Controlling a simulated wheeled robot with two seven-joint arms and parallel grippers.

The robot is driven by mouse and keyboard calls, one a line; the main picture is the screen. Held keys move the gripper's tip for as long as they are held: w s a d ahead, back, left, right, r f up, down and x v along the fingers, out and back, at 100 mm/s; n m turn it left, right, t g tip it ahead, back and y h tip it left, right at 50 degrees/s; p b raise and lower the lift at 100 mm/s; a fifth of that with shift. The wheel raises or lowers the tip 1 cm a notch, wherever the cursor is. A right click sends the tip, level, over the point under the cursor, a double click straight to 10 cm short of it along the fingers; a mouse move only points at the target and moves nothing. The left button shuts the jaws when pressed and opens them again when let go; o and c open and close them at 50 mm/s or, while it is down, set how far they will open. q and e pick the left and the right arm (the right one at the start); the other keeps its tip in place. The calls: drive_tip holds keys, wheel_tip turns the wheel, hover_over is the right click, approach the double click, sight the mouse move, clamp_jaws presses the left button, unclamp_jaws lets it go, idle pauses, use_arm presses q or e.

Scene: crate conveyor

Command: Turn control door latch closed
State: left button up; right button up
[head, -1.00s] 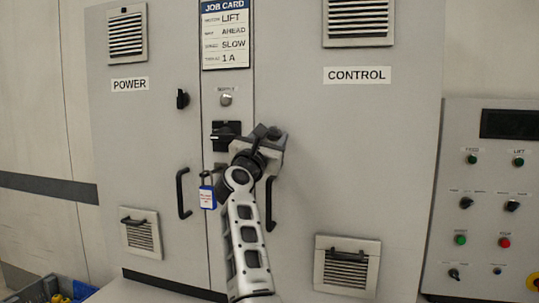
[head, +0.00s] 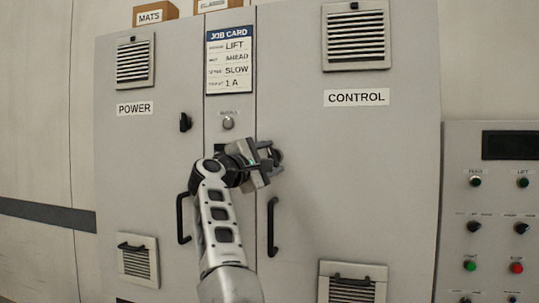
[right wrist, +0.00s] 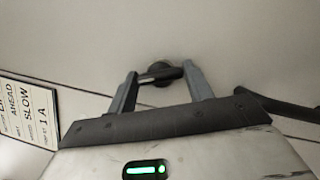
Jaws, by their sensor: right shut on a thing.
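The control door (head: 350,170) is the grey right-hand cabinet door, and it stands flush with the cabinet front. Its black latch (right wrist: 160,70) shows in the right wrist view, its bar lying crosswise between my fingers. In the head view the latch is mostly hidden behind my gripper. My right gripper (head: 270,158) is at the door's left edge, above the black door handle (head: 272,227). In the right wrist view my right gripper (right wrist: 160,88) has one finger at each end of the latch bar and is shut on it. My left gripper is out of view.
The power door (head: 145,180) with its upright black latch (head: 185,122) is on the left. A job card (head: 230,62) hangs on the middle strip. A control panel (head: 495,220) stands at the right. My arm covers the lower middle strip.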

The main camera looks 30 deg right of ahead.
use_arm(q)
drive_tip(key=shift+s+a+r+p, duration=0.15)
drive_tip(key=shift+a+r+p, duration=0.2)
drive_tip(key=shift+p, duration=0.9)
use_arm(e)
drive_tip(key=shift+r+m+g+y, duration=0.1)
drive_tip(key=shift+m+g+y, duration=0.2)
drive_tip(key=shift+m, duration=0.85)
drive_tip(key=shift+r+m+g+y, duration=0.1)
drive_tip(key=shift+m+g+y, duration=0.2)
drive_tip(key=shift+m, duration=0.85)
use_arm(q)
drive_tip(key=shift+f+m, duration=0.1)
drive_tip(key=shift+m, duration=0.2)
use_arm(e)
drive_tip(key=shift+f, duration=0.1)
drive_tip(key=o, duration=1)
drive_tip(key=shift+a, duration=0.1)
use_arm(q)
drive_tip(key=b, duration=0.2)
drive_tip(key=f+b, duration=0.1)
drive_tip(key=b, duration=0.1)
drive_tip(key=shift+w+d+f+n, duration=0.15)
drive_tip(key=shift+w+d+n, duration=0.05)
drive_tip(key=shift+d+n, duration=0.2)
use_arm(e)
drive_tip(key=v, duration=1.5)
drive_tip(key=shift+s+a, duration=0.15)
drive_tip(key=shift+a, duration=0.2)
drive_tip(key=shift+r, duration=0.35)
